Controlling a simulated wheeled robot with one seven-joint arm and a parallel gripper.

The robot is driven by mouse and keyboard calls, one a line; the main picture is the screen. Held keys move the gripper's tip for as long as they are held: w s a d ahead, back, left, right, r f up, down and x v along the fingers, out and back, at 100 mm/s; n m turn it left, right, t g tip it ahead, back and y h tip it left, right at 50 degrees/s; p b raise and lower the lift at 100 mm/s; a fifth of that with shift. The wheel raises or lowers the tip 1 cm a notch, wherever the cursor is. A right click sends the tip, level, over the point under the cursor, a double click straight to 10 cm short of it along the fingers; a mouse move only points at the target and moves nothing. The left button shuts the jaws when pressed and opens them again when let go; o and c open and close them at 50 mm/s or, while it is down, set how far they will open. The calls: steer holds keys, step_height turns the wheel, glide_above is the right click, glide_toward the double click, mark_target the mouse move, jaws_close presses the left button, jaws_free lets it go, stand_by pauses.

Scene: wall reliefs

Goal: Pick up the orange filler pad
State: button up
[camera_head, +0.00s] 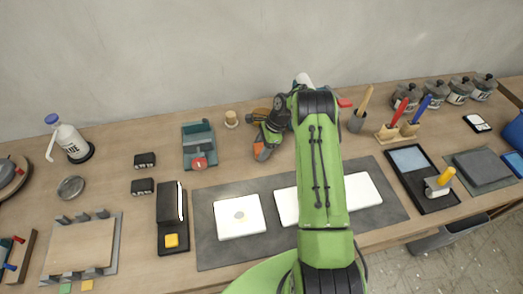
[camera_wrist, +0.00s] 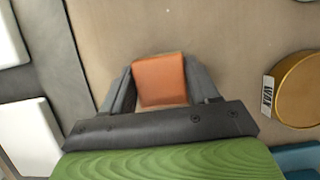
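The orange filler pad (camera_wrist: 160,79) is a small block between the two fingers of my gripper (camera_wrist: 160,84) in the wrist view. A dark finger lies against each side of it, so my gripper looks shut on the pad. In the head view the pad (camera_head: 262,152) shows as a small orange patch at the tip of my gripper (camera_head: 267,144), behind the grey mat. I cannot tell whether it rests on the table or is just above it.
White tiles (camera_head: 240,217) lie on the grey mat (camera_head: 225,255) in front. A teal holder (camera_head: 198,142) stands to the left and a round labelled tin (camera_wrist: 300,88) to the right in the wrist view. Cups with tools (camera_head: 357,121) stand to the right. A wall is behind.

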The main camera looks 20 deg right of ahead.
mark_target(262, 147)
steer(key=c, duration=0.6)
step_height(262, 147, up, 10)
steer(key=shift+r+p, duration=0.1)
steer(key=shift+p, duration=0.2)
steer(key=o, duration=0.7)
steer(key=c, duration=0.4)
